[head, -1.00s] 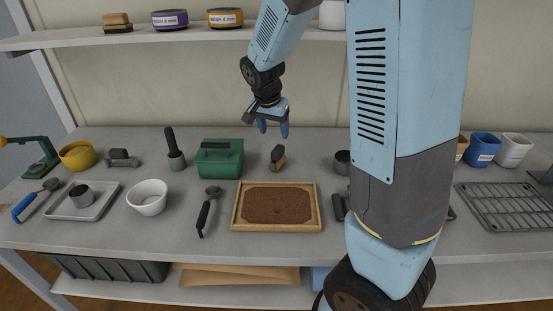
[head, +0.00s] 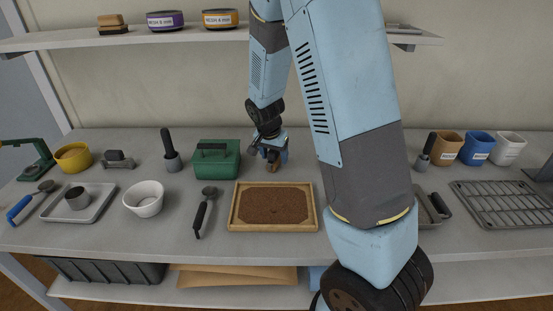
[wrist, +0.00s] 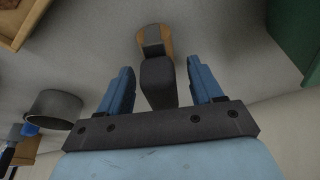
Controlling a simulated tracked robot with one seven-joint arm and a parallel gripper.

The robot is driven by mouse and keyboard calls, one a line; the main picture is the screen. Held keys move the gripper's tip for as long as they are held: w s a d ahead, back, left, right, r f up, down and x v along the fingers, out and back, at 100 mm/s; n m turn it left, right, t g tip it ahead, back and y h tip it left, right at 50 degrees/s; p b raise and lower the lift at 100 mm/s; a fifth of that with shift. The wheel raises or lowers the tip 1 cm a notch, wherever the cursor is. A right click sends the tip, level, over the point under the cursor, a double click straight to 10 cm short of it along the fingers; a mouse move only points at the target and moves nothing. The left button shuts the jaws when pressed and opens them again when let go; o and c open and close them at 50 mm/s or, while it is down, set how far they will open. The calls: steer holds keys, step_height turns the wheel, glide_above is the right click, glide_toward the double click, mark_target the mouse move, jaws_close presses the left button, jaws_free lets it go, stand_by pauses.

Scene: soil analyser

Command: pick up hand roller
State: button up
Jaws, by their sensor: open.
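A small tool with a dark block-like grip and a tan rounded part, which I take to be the hand roller (wrist: 157,80), stands on the grey bench behind the soil tray. In the head view only a brown bit of it (head: 274,167) shows beneath my gripper (head: 271,156). My gripper (wrist: 160,68) is open and points down over it. In the wrist view the dark grip lies between the two blue fingers, with a gap on each side. The tan part lies beyond the fingertips. I cannot tell how far down the fingers reach beside the grip.
The green box (head: 217,160) stands close on the left. The wooden tray of soil (head: 232,206) lies in front. A grey cup (wrist: 54,109) shows left in the wrist view. My arm covers bench space right of the tray. A wire rack (head: 500,205) lies at the right.

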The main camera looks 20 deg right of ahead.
steer(key=shift+x, duration=0.9)
steer(key=shift+c, duration=0.4)
jaws_close()
